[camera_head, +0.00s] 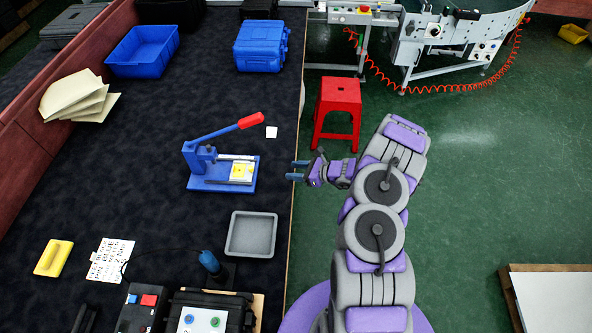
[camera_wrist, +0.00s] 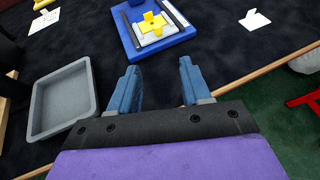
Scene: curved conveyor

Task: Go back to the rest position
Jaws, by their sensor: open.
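My gripper (camera_head: 297,170) is at the table's right edge in the head view, on the end of my purple and grey arm. In the wrist view its two blue fingers (camera_wrist: 158,85) stand apart with nothing between them. The blue press (camera_head: 222,172) with a red-tipped lever is on the dark table left of my gripper, apart from it. A yellow piece (camera_head: 241,172) sits on the press; it also shows in the wrist view (camera_wrist: 152,24).
A grey tray (camera_head: 252,234) lies on the table nearer than the press. A red stool (camera_head: 338,105) stands on the green floor behind my arm. Blue crates (camera_head: 262,45) are at the back. A conveyor (camera_head: 440,45) stands far right.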

